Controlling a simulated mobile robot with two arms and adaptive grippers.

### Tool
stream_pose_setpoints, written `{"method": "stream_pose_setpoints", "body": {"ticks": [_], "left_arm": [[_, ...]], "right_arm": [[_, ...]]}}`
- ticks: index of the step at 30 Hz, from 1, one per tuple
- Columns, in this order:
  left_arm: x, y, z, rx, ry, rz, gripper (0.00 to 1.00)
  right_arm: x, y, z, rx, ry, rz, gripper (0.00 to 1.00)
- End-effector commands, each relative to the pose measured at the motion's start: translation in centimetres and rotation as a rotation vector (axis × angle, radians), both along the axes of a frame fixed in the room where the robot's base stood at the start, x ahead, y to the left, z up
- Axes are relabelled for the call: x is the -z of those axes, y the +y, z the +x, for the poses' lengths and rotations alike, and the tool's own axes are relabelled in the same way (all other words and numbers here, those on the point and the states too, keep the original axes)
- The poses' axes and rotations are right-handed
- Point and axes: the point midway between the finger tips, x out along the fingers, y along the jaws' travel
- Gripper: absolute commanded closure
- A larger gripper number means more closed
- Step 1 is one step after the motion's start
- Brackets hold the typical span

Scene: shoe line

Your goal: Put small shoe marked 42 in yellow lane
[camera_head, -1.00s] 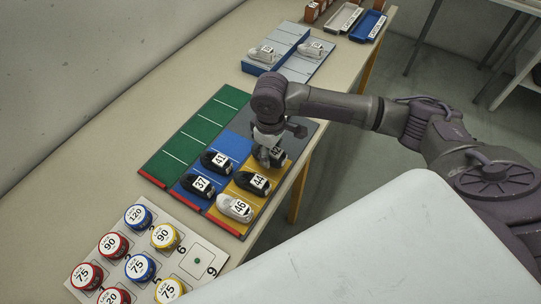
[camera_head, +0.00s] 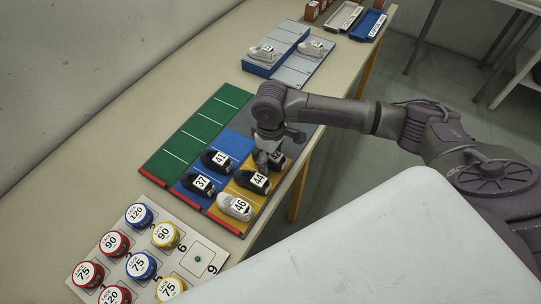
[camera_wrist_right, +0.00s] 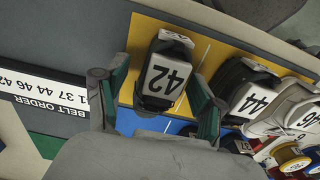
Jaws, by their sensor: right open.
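The shoe marked 42 (camera_wrist_right: 165,70) is black with a white label and rests on the yellow lane (camera_wrist_right: 205,45). In the head view it is partly hidden by my right gripper (camera_head: 266,158). In the right wrist view the gripper's two green-padded fingers (camera_wrist_right: 150,95) are spread on either side of the shoe, with gaps showing. The black shoe 44 (camera_head: 252,182) and the white shoe 46 (camera_head: 235,207) stand in the same lane (camera_head: 240,191). My left gripper is not in view.
Black shoes 41 (camera_head: 216,161) and 37 (camera_head: 198,184) stand in the blue lane beside it. The green lane (camera_head: 207,127) is empty. Light shoes sit on a grey-blue stand (camera_head: 258,70) farther back. A board with numbered round tins (camera_head: 200,258) lies nearer.

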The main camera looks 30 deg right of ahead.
Motion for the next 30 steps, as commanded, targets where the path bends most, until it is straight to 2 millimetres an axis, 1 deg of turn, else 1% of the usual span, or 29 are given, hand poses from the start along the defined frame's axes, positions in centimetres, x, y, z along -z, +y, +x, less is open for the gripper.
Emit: {"method": "stream_pose_setpoints", "body": {"ticks": [2, 5, 8, 15, 19, 24, 30], "left_arm": [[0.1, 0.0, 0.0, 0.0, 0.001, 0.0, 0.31], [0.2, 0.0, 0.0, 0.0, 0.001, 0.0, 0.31], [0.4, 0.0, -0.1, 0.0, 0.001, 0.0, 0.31], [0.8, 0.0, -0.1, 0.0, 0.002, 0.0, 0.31], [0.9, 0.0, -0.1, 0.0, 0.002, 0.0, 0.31], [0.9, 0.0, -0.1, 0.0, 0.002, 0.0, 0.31], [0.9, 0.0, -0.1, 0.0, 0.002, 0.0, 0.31]], "right_arm": [[-0.3, 0.0, 0.0, 0.0, -0.001, 0.0, 0.31], [-1.4, 0.0, 0.1, 0.0, -0.003, 0.001, 0.31], [-3.3, 0.0, 0.1, -0.001, -0.005, 0.001, 0.31], [-8.5, 0.0, 0.1, -0.001, -0.005, 0.001, 0.31], [-10.6, 0.0, 0.1, 0.0, -0.003, 0.001, 0.31], [-12.0, 0.0, 0.0, 0.0, -0.001, 0.001, 0.31], [-12.3, 0.0, 0.0, 0.0, 0.001, 0.001, 0.31]]}}
